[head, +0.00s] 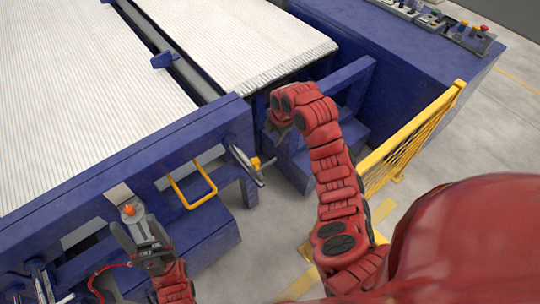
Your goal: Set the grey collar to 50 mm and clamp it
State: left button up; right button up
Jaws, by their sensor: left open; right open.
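My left gripper (138,232) is at the lower left, open, its dark fingers in front of the blue frame. A small orange knob (128,209) on a grey mount shows just beyond its fingertips; I cannot tell whether they touch. My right gripper (277,122) is at the centre, open, and largely hidden by its own red wrist. A grey bar-like part (247,163) with a yellow piece (257,162) sticks out from the frame's right end, to the lower left of my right gripper. I cannot make out for certain which part is the grey collar.
A blue machine frame (95,165) carries long rows of white pipes (75,85). A yellow loop handle (193,190) stands out from its front. A yellow mesh guard (410,140) is at the right. A control panel (440,22) is at the back right. Grey floor is free between.

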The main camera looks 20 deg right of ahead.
jog(key=s+r, duration=0.1)
jog(key=g+b, duration=0.1)
jog(key=b, duration=0.1)
send_near(269, 162)
jog(key=shift+n, duration=0.4)
jog(key=p+x, duration=0.3)
jog(key=x, duration=0.2)
jog(key=shift+f, duration=0.3)
jog(key=shift+p+x, duration=0.4)
jog(key=shift+x, duration=0.85)
grip_shut()
jog(key=shift+r, duration=0.1)
